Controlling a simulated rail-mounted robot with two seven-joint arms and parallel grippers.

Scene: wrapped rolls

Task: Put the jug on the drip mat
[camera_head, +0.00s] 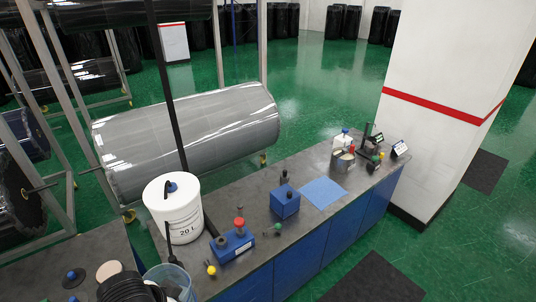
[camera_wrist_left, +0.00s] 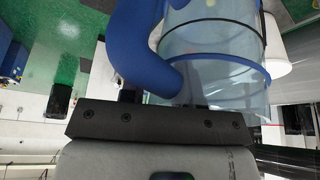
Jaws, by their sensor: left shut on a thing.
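The jug (camera_head: 172,282) is translucent pale blue and shows at the bottom edge of the head view, partly cut off. In the left wrist view the jug (camera_wrist_left: 215,75) fills the upper right, with its thick blue handle (camera_wrist_left: 138,45) beside the clear wall. My left gripper (camera_wrist_left: 160,100) is shut on the handle; its fingertips are largely hidden behind it. The drip mat appears to be the flat light-blue square (camera_head: 323,192) on the grey counter, bare and well to the right of the jug. My right gripper is not in view.
A white 20 L bucket (camera_head: 173,212), a blue block with a red knob (camera_head: 233,245) and a blue box (camera_head: 285,203) stand on the counter (camera_head: 262,262) between jug and mat. Small bottles and a dark stand (camera_head: 367,143) are beyond the mat. A grey roll (camera_head: 185,135) lies behind.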

